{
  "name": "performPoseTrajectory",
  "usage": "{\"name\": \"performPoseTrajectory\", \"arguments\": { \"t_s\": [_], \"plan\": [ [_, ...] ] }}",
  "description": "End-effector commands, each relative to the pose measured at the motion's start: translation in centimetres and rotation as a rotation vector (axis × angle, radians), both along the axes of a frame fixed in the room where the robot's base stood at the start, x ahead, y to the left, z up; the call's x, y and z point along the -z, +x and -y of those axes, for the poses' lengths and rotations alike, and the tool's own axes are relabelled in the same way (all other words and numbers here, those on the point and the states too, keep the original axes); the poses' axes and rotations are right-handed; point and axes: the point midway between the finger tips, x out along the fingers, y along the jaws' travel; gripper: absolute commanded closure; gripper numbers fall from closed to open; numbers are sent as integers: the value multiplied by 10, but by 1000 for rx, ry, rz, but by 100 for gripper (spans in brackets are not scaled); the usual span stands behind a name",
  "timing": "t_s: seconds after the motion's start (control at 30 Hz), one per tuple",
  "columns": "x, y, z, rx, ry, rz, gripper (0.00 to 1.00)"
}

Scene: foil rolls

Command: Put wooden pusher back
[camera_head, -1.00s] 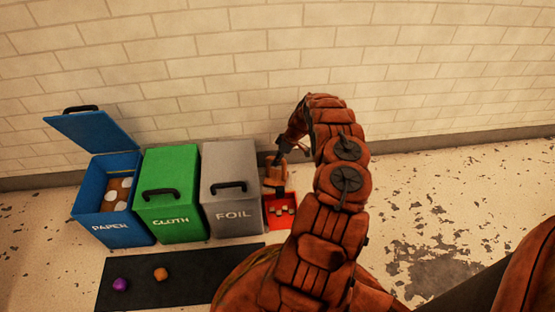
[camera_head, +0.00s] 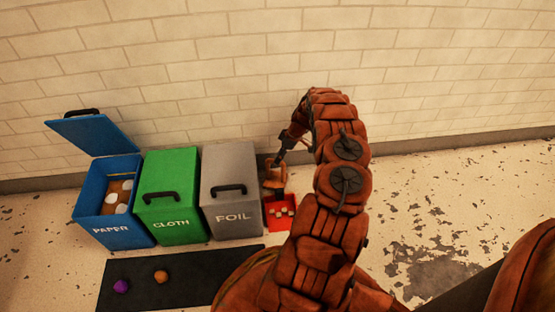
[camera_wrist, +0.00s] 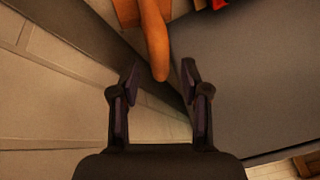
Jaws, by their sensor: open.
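The wooden pusher (camera_head: 275,176) stands beside the right side of the grey FOIL bin (camera_head: 230,180), behind the red tray. In the wrist view its rounded wooden handle (camera_wrist: 154,40) reaches down from the top, with its end between my fingertips. My gripper (camera_wrist: 160,68) is open, one finger on each side of the handle's end, and no grip shows. In the head view my gripper (camera_head: 283,152) is small and dark, just above the pusher. The pusher's lower end is partly out of the wrist view.
The red tray (camera_head: 268,216) holds several small pieces. The green CLOTH bin (camera_head: 171,175) is closed; the blue PAPER bin (camera_head: 88,208) is open with pieces inside. A dark mat (camera_head: 200,272) bears a purple ball and an orange ball. The brick wall is close behind.

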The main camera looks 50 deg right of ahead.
Motion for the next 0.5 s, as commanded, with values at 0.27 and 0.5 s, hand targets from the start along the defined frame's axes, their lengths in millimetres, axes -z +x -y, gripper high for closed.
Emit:
{"name": "performPoseTrajectory", "arguments": {
  "t_s": [0.27,0.5],
  "plan": [
    [-54,-14,19,0,0,0,54],
    [-77,-20,27,0,1,-4,54]
  ]
}}
